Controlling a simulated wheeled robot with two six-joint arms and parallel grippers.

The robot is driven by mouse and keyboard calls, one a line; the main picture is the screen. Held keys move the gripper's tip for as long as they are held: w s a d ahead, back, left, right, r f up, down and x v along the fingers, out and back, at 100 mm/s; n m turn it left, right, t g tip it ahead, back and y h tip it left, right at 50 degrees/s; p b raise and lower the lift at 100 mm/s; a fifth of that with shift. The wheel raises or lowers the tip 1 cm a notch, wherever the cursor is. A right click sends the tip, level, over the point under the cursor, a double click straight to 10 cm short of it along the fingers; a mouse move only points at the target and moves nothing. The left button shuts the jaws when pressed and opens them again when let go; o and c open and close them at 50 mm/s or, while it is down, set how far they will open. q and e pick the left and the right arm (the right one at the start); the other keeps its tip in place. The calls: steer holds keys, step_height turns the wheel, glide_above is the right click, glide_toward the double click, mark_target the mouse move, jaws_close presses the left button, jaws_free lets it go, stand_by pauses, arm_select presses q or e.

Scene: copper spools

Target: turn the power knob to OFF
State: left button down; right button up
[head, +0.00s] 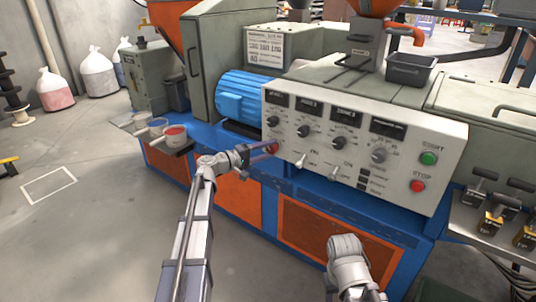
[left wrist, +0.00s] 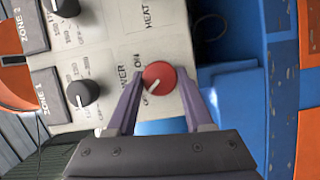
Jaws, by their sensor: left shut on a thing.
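The red power knob (left wrist: 160,74) sits on the pale control panel (left wrist: 118,22) in the left wrist view, beside the words POWER and ON. Its white mark slants to the lower left, towards a partly hidden label. My left gripper (left wrist: 160,92) has one finger on each side of the knob and is shut on it. In the head view the left gripper (head: 268,152) reaches the panel's lower left corner, where the red knob (head: 272,146) is partly covered. My right arm shows at the bottom, but its gripper fingers are not visible.
Black zone knobs (head: 303,131) and toggle switches (head: 301,161) stick out to the right of the power knob. A green START button (head: 429,158) and red STOP button (head: 417,186) are at the far right. A small shelf with cups (head: 175,134) juts out at left.

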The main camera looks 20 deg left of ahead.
arm_select(q)
steer(key=shift+f+n+b, duration=0.1)
steer(key=shift+n+b, duration=0.25)
steer(key=shift+n, duration=0.25)
steer(key=shift+c, duration=1.4)
jaws_free()
steer(key=v, duration=0.7)
steer(key=shift+s+a, duration=0.25)
steer(key=shift+s, duration=0.05)
steer(key=shift+f, duration=0.15)
